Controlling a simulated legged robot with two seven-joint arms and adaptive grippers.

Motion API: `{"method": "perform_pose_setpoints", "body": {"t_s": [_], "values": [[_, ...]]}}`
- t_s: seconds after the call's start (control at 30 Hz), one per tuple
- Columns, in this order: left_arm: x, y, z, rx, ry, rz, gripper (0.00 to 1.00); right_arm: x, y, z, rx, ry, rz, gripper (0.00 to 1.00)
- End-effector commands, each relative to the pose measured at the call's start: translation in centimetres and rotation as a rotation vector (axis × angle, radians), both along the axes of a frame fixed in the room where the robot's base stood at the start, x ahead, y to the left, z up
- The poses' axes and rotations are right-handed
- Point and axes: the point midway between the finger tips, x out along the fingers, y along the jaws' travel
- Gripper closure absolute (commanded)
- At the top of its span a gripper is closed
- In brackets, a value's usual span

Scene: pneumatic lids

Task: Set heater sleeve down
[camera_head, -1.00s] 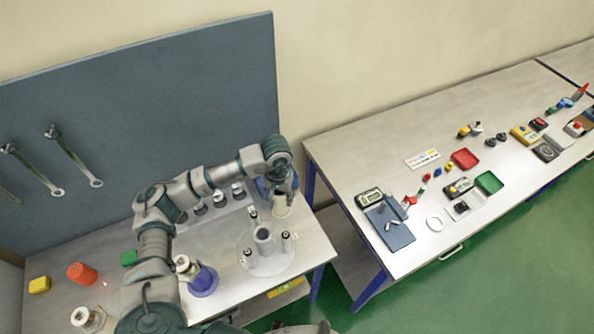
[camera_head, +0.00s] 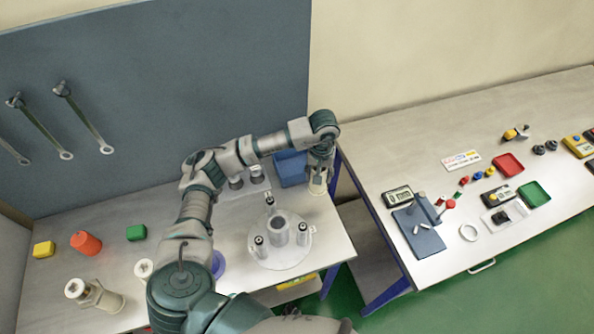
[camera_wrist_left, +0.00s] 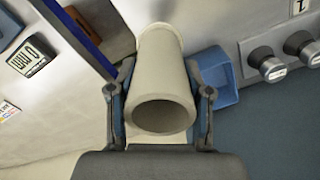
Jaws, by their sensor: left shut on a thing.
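The heater sleeve appears to be the cream hollow tube (camera_wrist_left: 162,85), with its open end facing the left wrist camera. My left gripper (camera_wrist_left: 160,122) is shut on it, one finger on each side. In the head view the sleeve (camera_head: 317,184) is upright below my left gripper (camera_head: 319,163), near the bench's back right corner. Its far end is close to the bench top; I cannot tell whether it touches. My right gripper is not in view.
A blue bin (camera_head: 290,169) stands just left of the sleeve and also shows in the wrist view (camera_wrist_left: 216,78). A round fixture with posts (camera_head: 279,256) is in front. A gap separates this bench from the right-hand table (camera_head: 405,150).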

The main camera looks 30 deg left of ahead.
Motion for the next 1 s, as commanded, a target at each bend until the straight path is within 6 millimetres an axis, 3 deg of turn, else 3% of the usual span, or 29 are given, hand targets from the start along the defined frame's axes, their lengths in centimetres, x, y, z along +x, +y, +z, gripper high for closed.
{"method": "perform_pose_setpoints", "body": {"t_s": [0.03, 0.2, 0.4, 0.5, 0.63, 0.83, 1.0], "values": [[1.1, 1.3, -1.5, -0.002, 0.0, 0.138, 0.86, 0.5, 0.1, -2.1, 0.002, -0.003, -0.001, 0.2], [4.3, 6.8, -2.1, -0.004, 0.003, 0.744, 0.86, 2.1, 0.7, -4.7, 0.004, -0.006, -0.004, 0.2], [6.2, 12.5, -0.6, -0.005, 0.004, 1.379, 0.86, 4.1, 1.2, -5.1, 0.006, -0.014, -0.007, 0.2], [6.5, 14.2, -0.2, -0.003, 0.004, 1.575, 0.86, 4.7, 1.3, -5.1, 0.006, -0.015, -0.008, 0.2], [6.6, 15.1, -0.6, -0.002, 0.005, 1.696, 0.86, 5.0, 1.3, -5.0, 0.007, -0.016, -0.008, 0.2], [6.6, 15.1, -4.4, 0.001, 0.004, 1.715, 0.86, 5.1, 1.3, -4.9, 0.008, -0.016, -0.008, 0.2], [6.6, 15.1, -6.1, -0.003, 0.003, 1.712, 0.86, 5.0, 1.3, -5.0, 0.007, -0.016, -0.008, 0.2]]}}
